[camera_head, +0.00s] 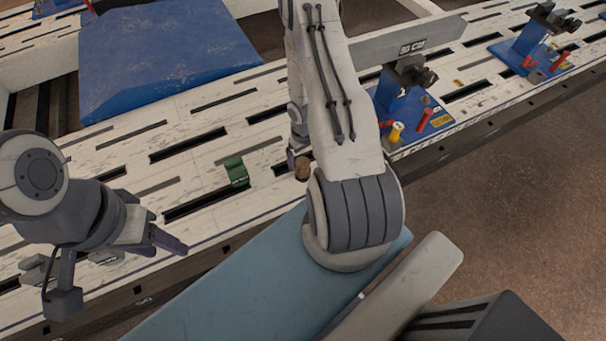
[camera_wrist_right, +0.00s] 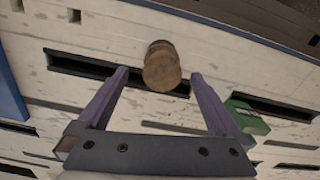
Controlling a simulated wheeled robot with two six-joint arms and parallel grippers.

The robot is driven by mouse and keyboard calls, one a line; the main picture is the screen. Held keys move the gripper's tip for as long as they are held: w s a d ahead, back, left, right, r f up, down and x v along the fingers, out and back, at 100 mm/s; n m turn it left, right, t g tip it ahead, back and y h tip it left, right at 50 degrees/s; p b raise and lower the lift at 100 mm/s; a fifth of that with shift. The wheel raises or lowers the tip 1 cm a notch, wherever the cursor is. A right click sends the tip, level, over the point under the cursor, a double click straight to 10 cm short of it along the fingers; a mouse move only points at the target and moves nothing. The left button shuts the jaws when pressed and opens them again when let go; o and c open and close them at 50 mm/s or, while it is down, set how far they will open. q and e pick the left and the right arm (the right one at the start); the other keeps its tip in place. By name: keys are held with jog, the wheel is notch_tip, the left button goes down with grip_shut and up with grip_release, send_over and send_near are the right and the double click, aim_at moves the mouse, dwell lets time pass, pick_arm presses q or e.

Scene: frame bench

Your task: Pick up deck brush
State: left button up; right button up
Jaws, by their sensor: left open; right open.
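A short, round, brown wooden-looking piece (camera_head: 302,168) stands on the slotted white bench; it appears to be the deck brush, though I cannot make out bristles. In the right wrist view the brown piece (camera_wrist_right: 162,67) lies between and just beyond the fingertips, with clear gaps on both sides. My right gripper (camera_wrist_right: 158,82) is open and empty above the bench. In the head view it is mostly hidden behind my right arm. My left gripper (camera_head: 160,238) is open and empty over the bench's near left part, well away from the brown piece.
A green block (camera_head: 236,172) sits on the bench left of the brown piece; it shows at right in the wrist view (camera_wrist_right: 246,116). A blue slab (camera_head: 170,60) lies at the back left. Blue fixtures (camera_head: 405,105) with red and yellow parts stand to the right.

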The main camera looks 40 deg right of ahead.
jog(key=shift+a+f+b, duration=0.1)
jog(key=shift+f+b, duration=2.75)
jog(key=shift+b, duration=0.2)
jog(key=shift+r, duration=0.1)
grip_shut()
jog(key=shift+r, duration=0.15)
